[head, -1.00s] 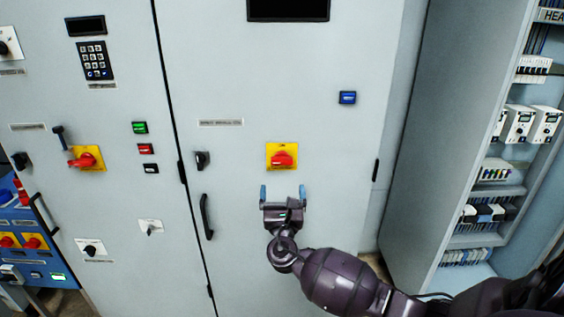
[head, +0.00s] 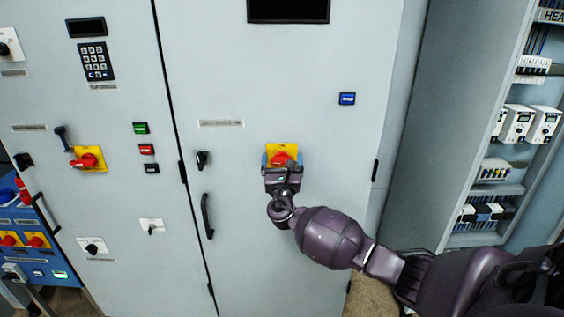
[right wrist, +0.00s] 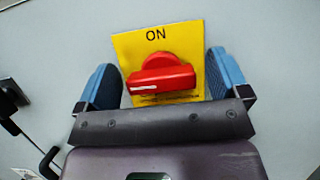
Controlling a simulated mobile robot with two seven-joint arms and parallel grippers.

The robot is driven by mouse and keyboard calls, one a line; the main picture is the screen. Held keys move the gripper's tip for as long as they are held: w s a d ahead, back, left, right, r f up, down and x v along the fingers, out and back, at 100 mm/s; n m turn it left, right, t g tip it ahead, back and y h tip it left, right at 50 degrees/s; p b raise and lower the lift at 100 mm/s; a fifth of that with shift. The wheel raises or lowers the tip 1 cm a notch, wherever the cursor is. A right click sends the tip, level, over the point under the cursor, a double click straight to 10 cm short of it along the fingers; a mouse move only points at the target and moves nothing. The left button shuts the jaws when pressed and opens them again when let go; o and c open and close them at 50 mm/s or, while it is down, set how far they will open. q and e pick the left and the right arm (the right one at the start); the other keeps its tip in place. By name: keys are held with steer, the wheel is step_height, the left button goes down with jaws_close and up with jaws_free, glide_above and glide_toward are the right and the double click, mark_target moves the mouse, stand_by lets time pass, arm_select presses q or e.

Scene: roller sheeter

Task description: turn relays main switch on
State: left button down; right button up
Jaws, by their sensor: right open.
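A red rotary switch (head: 281,159) on a yellow plate (head: 282,148) sits on the right grey cabinet door in the head view. In the right wrist view the red knob (right wrist: 161,77) lies nearly level, its white mark at the left end, and the yellow plate (right wrist: 185,42) reads ON at its top. My right gripper (head: 282,161) is open, with its blue fingers on either side of the knob. In the right wrist view gaps show between the knob and both fingers (right wrist: 163,83). Its body hides the lower plate in the head view. My left gripper is not in view.
A second red switch (head: 84,161) on a yellow plate is on the left door, beside a dark lever. A black door handle (head: 207,215) and a black knob (head: 202,160) are left of my gripper. A blue button (head: 347,99) is up and right. An open cabinet (head: 490,170) stands at right.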

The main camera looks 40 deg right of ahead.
steer(key=shift+c, duration=0.2)
steer(key=c, duration=0.9)
